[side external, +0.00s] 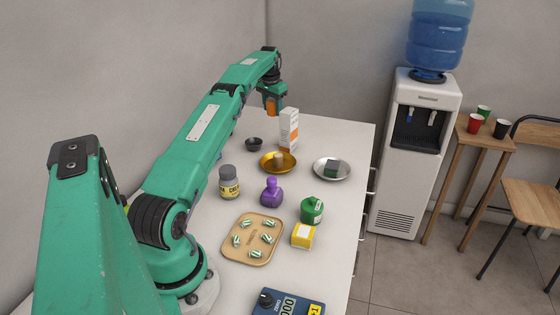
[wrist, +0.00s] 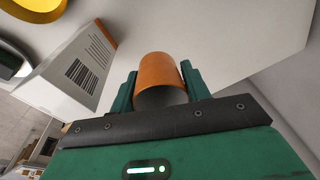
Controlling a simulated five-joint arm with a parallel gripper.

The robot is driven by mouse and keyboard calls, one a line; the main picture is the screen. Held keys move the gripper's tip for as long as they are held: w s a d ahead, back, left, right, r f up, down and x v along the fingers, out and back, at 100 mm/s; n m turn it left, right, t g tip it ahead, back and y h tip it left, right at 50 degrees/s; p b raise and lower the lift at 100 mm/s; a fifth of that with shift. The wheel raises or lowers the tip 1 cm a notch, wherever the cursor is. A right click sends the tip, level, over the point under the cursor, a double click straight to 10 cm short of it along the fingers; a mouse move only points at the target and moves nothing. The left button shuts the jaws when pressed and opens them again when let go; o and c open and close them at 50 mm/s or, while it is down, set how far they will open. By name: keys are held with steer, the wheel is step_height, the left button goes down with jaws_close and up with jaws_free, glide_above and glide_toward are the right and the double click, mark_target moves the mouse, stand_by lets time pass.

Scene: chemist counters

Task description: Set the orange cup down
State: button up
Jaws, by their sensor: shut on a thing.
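The orange cup (wrist: 158,70) is between the two fingers of my gripper (wrist: 158,88) in the wrist view, with its open rim towards the camera. In the side view my gripper (side external: 272,101) is at the far end of the white counter (side external: 335,140), and the orange cup (side external: 271,106) shows between the fingers. My gripper is shut on the cup. Whether the cup's base touches the counter I cannot tell.
A white and orange carton (side external: 289,130) stands close to my gripper, and also shows left in the wrist view (wrist: 75,75). A gold dish (side external: 264,166), a small dark bowl (side external: 254,144) and a silver dish (side external: 347,173) are nearer. The counter's far right is clear.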

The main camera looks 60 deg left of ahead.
mark_target(271, 106)
steer(key=shift+s+d+r+n, duration=0.15)
steer(key=shift+d+r, duration=0.1)
steer(key=shift+r, duration=0.2)
steer(key=shift+s+d+r+n, duration=0.15)
steer(key=shift+d+r, duration=0.05)
steer(key=shift+r, duration=0.25)
steer(key=shift+s+d+r+n, duration=0.35)
steer(key=shift+d+r, duration=0.1)
steer(key=shift+r, duration=0.15)
steer(key=s+d+f, duration=0.1)
steer(key=s+d, duration=0.6)
steer(key=d, duration=0.3)
steer(key=s+d+n, duration=0.1)
steer(key=s+d, duration=0.7)
steer(key=d, duration=0.3)
steer(key=shift+d+f, duration=0.3)
steer(key=shift+f, duration=0.1)
steer(key=shift+n, duration=0.25)
